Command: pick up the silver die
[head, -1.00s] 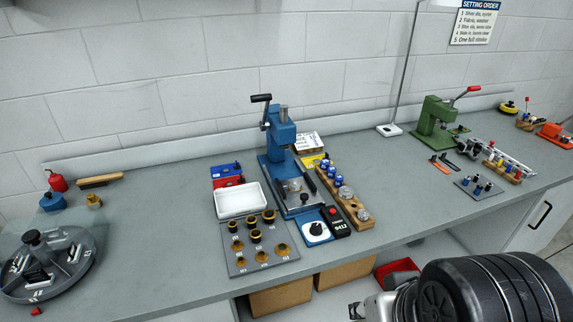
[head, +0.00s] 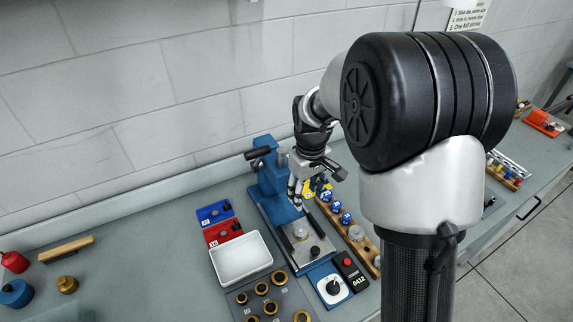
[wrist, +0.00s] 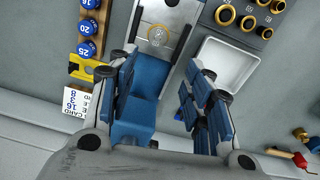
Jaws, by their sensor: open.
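A round silver die (head: 301,230) sits on the bed of the blue press (head: 268,172); it also shows in the wrist view (wrist: 157,36) at the top, ahead of my fingers. Another silver round piece (head: 356,233) sits in the wooden rack (head: 362,250); I cannot tell from its look which of the two the task means. My gripper (head: 297,192) is open and empty, above the press and behind the bed die. In the wrist view its fingers (wrist: 158,72) stand on either side of the blue press body, apart from the die.
My arm hides the bench to the right.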

